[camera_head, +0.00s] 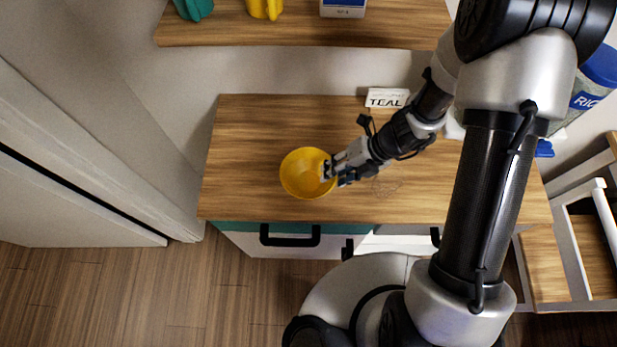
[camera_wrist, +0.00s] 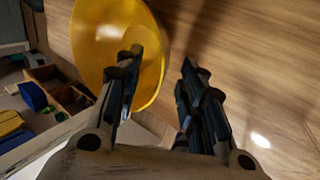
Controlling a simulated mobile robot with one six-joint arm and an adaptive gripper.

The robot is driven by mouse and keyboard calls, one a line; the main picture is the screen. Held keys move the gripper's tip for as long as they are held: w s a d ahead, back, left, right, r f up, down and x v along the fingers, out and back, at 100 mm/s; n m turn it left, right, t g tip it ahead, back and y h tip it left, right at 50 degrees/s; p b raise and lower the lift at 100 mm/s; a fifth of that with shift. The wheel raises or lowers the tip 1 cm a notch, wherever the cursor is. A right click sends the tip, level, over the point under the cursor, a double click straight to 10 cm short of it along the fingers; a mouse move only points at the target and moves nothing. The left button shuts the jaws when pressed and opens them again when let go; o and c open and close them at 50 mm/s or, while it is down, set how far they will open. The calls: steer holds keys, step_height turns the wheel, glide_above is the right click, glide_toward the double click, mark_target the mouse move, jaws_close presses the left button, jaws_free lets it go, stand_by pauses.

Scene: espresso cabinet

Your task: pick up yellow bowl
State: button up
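The yellow bowl (camera_head: 296,178) sits upright on the wooden cabinet top, left of its middle. It fills the upper left of the wrist view (camera_wrist: 92,40). My gripper (camera_head: 334,175) is at the bowl's right rim in the head view. In the wrist view my gripper (camera_wrist: 160,63) has its two fingers apart. The left finger overlaps the bowl's inside and the right finger is outside it, with the rim edge in the gap. I cannot tell whether either finger touches the bowl.
A white sign reading TEAL (camera_head: 387,98) stands at the back of the cabinet top (camera_head: 240,125). A wooden shelf (camera_head: 230,30) holding several items is above. A blue-lidded container (camera_head: 600,65) is at the right. The wrist view shows a compartmented wooden tray (camera_wrist: 68,93) at lower left.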

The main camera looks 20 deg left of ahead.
mark_target(308, 177)
steer(key=x, duration=0.2)
steer(key=shift+a+f+b, duration=0.2)
steer(key=shift+f+b, duration=0.1)
steer(key=shift+b, duration=0.1)
steer(key=shift+c, duration=0.4)
jaws_close()
